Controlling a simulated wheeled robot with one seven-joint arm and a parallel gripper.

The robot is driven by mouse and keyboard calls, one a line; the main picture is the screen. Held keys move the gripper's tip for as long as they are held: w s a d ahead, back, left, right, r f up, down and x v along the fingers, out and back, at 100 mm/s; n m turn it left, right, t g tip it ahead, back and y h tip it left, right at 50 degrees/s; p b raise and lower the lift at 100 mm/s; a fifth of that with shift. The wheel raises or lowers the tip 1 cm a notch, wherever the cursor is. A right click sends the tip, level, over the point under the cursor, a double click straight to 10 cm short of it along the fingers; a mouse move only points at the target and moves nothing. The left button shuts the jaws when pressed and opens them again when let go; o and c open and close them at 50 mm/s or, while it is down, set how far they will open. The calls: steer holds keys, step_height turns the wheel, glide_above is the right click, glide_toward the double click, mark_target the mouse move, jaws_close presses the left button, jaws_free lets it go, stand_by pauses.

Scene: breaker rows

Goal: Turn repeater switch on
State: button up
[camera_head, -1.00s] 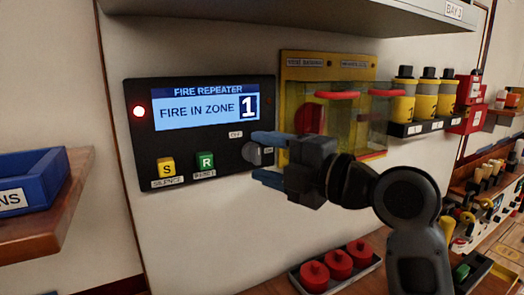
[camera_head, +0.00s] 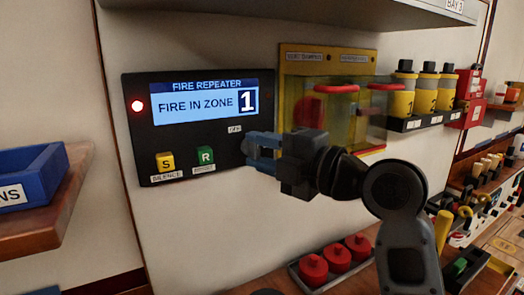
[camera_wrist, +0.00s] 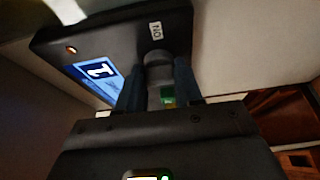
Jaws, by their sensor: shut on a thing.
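The fire repeater panel (camera_head: 215,165) is a black box on the wall. Its blue screen (camera_head: 205,103) reads "FIRE IN ZONE 1", and a red lamp (camera_head: 137,106) is lit at its left. The repeater switch is a grey round knob at the panel's lower right, hidden by my gripper (camera_head: 256,152) in the head view. In the wrist view the knob (camera_wrist: 158,58) shows between the blue fingers of my gripper (camera_wrist: 160,72), which is shut on it. The "OFF" label (camera_head: 235,129) is above the fingers. The "ON" label (camera_wrist: 155,30) shows in the wrist view.
The yellow S button (camera_head: 165,160) and green R button (camera_head: 205,155) are left of my gripper. A yellow board (camera_head: 300,60) with a clear cover is close on the right. A shelf (camera_head: 300,15) overhangs above. A tray of red knobs (camera_head: 313,270) is below.

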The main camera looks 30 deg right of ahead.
steer(key=shift+f+b, duration=0.2)
steer(key=shift+b, duration=0.3)
steer(key=m+t+b, duration=0.1)
steer(key=m+b, duration=0.2)
steer(key=shift+f, duration=0.2)
steer(key=m+t+b, duration=0.1)
steer(key=m, duration=0.2)
steer(key=m+t+b, duration=0.1)
steer(key=m+b, duration=0.1)
steer(key=m, duration=0.1)
steer(key=shift+a+h, duration=0.1)
steer(key=shift+h, duration=0.2)
steer(key=m, duration=0.2)
steer(key=m+t+h, duration=0.1)
steer(key=m, duration=0.1)
steer(key=shift+a+t, duration=0.1)
steer(key=shift+t, duration=0.2)
steer(key=m+h+p, duration=0.1)
steer(key=m+h, duration=0.1)
steer(key=m, duration=0.1)
steer(key=shift+r+m+t, duration=0.15)
steer(key=shift+m+t, duration=0.15)
steer(key=shift+t, duration=0.1)
steer(key=shift+a+m+h+p, duration=0.1)
steer(key=shift+m+h+p, duration=1.4)
steer(key=shift+m, duration=1.3)
steer(key=o, duration=1)
